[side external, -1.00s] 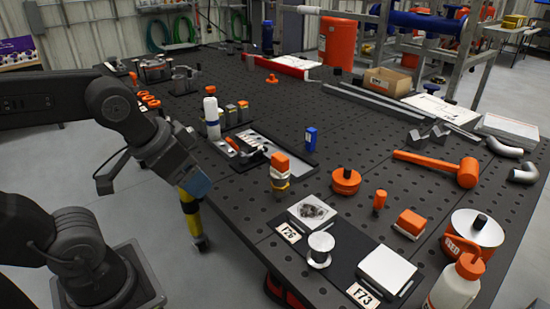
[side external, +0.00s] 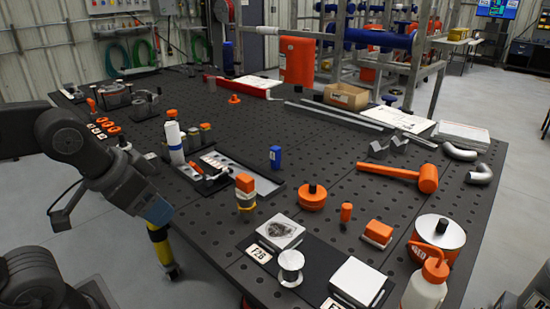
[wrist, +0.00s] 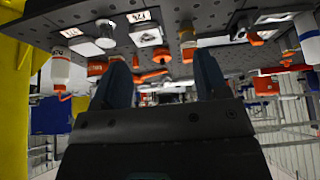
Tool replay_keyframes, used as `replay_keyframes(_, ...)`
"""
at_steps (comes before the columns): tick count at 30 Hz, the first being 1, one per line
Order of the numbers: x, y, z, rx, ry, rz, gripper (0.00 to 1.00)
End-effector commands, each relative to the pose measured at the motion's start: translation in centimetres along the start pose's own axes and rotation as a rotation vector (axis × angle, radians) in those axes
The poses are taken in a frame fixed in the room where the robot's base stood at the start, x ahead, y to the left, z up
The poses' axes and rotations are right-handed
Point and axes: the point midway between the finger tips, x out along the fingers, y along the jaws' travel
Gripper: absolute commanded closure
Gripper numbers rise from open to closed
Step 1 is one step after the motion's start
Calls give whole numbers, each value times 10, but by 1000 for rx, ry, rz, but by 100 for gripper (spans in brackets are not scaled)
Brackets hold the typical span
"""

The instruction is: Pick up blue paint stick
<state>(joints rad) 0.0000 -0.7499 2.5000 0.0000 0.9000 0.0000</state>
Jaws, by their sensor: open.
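A small upright blue block-like item (side external: 276,157) stands on the dark table by the right end of a tray; I cannot tell for certain that it is the paint stick. A white cylinder with a blue band (side external: 175,143) stands left of the tray; it seems to show at the right of the wrist view (wrist: 309,42). My gripper (side external: 155,210) is beside the table's left edge, well apart from both. In the wrist view its two dark fingers (wrist: 162,62) are spread, with nothing between them.
The tray (side external: 262,192) holds small tools. An orange-topped bottle (side external: 245,190), a round orange tin (side external: 312,197), an orange mallet (side external: 427,178) and labelled plates stand on the table. A yellow table leg (side external: 160,243) is below my gripper. The table's middle back is mostly clear.

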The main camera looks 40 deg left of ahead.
Motion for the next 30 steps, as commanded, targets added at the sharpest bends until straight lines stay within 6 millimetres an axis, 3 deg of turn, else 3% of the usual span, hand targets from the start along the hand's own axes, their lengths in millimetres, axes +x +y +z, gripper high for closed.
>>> replay_keyframes(9, 0, 0, -1, 0, 0, 0, 42)
replay_keyframes(14, -3, -3, -28, -3, -8, -3, 42)
replay_keyframes(22, 8, -23, -145, -7, -37, -9, 42)
replay_keyframes(26, 30, -39, -200, -8, -51, -11, 42)
replay_keyframes(30, 64, -60, -253, -9, -64, -11, 42)
